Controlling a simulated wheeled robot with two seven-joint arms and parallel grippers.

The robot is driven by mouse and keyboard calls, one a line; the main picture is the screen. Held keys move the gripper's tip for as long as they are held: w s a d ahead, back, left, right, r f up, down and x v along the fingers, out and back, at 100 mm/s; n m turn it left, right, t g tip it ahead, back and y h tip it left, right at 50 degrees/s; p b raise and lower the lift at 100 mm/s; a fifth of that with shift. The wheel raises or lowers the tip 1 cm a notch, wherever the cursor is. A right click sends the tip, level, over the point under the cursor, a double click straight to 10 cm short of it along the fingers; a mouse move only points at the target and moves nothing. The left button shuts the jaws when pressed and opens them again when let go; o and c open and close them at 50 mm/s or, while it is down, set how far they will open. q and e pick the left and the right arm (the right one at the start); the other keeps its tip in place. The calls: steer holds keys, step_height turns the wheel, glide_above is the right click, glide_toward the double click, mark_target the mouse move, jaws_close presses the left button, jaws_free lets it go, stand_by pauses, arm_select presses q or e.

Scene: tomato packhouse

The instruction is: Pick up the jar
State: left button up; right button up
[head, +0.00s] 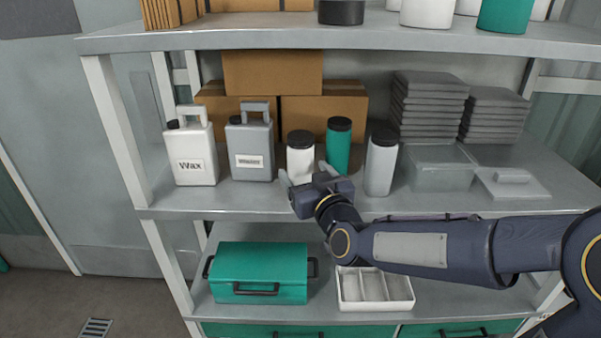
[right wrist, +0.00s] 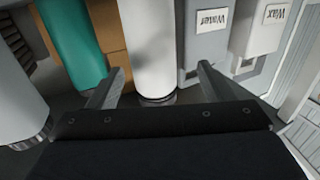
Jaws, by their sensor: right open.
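A white jar (head: 300,162) with a black lid stands upright on the middle shelf, between a grey jug and a green container. My right gripper (head: 305,174) is open in front of it and hides its lower part. In the right wrist view, the white jar (right wrist: 153,40) appears upside down, between the two spread fingers of my right gripper (right wrist: 160,74). I cannot tell whether the fingertips reach alongside it, and nothing is gripped. My left gripper is not in view.
The green container (head: 338,146) and a pale grey one (head: 381,165) stand to the right. The grey jug (head: 250,147) and white Wax jug (head: 191,152) stand to the left. Boxes (head: 323,110) are behind. The upper shelf (head: 250,36) hangs above.

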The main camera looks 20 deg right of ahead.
steer(key=w+p, duration=0.1)
steer(key=w, duration=0.3)
steer(key=w+p, duration=0.1)
steer(key=w, duration=0.1)
steer(key=shift+w+r+p, duration=0.25)
steer(key=shift+w+p, duration=0.05)
steer(key=shift+p, duration=0.05)
steer(key=shift+w+f, duration=0.1)
steer(key=shift+w, duration=0.35)
steer(key=c, duration=1.1)
steer(key=shift+c, duration=0.2)
